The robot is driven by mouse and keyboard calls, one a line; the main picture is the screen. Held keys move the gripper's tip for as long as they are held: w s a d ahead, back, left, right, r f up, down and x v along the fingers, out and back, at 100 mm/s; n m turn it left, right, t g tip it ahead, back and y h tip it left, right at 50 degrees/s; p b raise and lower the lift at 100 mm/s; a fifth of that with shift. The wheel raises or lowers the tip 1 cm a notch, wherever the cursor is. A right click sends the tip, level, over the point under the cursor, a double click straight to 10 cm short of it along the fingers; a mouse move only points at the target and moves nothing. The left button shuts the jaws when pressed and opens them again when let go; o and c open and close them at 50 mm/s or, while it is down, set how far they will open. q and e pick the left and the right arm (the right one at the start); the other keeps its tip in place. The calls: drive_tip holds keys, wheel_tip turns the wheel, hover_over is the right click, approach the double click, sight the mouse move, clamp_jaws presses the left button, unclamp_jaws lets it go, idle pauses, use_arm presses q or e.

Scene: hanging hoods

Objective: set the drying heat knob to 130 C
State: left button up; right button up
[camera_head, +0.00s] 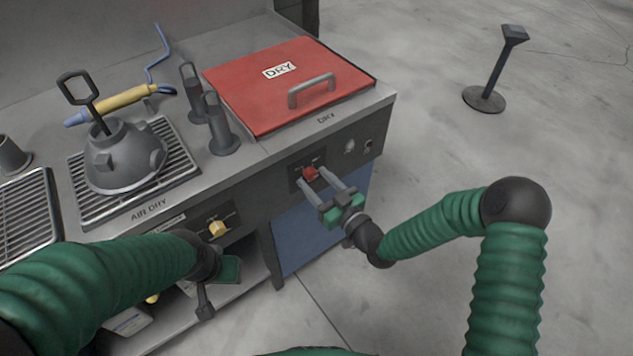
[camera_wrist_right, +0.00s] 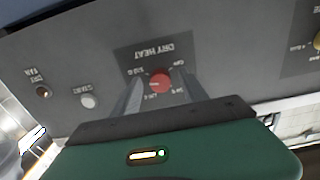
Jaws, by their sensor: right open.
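The red drying heat knob (camera_head: 309,173) sits on the dark front panel below the red DRY lid. In the right wrist view the red knob (camera_wrist_right: 160,82) shows under an upside-down "DRY HEAT" label, with small scale marks too blurred to read. My right gripper (camera_head: 318,176) is open, its two fingers pointing at the panel on either side of the knob. In the wrist view the fingers of the right gripper (camera_wrist_right: 157,88) flank the knob; I cannot tell if they touch it. My left gripper (camera_head: 215,285) hangs low before the counter front, its jaws unclear.
The red DRY lid (camera_head: 290,85) with a grey handle is closed. A yellow knob (camera_head: 218,229) is on the air dry panel. A START button (camera_wrist_right: 88,101) and a fan switch (camera_wrist_right: 43,92) share the dry panel. The floor at right is open, except for a post (camera_head: 495,75).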

clamp_jaws()
drive_tip(key=shift+r+m+p, duration=0.15)
drive_tip(key=shift+m+p, duration=0.25)
drive_tip(key=shift+m, duration=0.8)
drive_tip(key=shift+m+p, duration=0.3)
drive_tip(key=shift+m, duration=0.2)
unclamp_jaws()
